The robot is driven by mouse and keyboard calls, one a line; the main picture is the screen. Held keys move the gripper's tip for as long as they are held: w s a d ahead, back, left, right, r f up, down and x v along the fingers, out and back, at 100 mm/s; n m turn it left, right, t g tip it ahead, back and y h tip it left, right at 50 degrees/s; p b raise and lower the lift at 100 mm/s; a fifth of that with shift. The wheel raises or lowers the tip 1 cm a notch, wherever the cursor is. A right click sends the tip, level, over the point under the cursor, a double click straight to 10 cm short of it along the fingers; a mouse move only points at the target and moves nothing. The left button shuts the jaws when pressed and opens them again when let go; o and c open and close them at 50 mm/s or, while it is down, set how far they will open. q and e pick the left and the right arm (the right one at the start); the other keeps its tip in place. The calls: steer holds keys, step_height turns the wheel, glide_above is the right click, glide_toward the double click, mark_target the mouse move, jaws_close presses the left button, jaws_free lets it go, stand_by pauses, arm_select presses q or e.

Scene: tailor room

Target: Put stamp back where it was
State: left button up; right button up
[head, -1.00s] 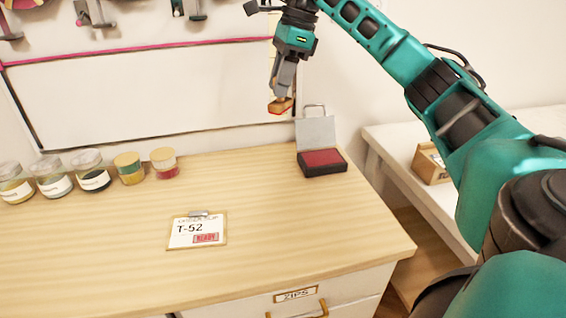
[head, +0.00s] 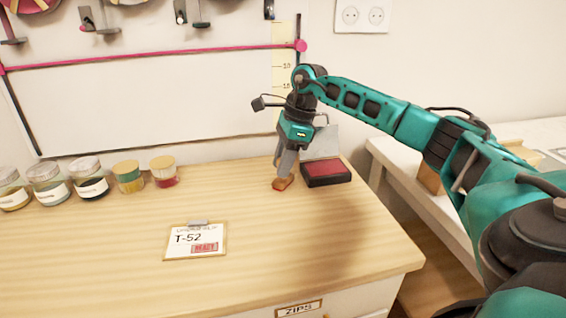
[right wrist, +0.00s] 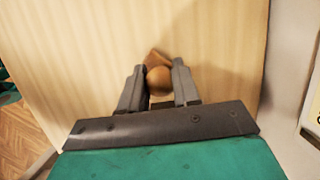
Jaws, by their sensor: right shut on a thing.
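The wooden stamp (head: 282,184) is at the tabletop, just left of the open ink pad (head: 326,172), with its reddish underside edge low. My right gripper (head: 285,174) is shut on it from above. In the right wrist view the stamp's round knob (right wrist: 158,80) sits between the fingers of my right gripper (right wrist: 159,84). I cannot tell if the stamp's base touches the table. A clipboard (head: 196,242) with a card reading T-52 and a red stamped mark lies nearer the front. My left gripper is not in view.
Several jars (head: 90,180) stand along the back left of the wooden table (head: 110,270). The ink pad's lid stands up behind it, close to my gripper. A white surface (head: 400,160) lies to the right. The table's middle is clear.

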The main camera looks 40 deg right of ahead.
steer(key=shift+f, duration=0.15)
steer(key=o, duration=1.1)
steer(key=shift+c, duration=0.2)
steer(key=p+v, duration=0.1)
steer(key=v, duration=1.1)
steer(key=shift+r+p, duration=0.25)
steer(key=shift+p, duration=0.15)
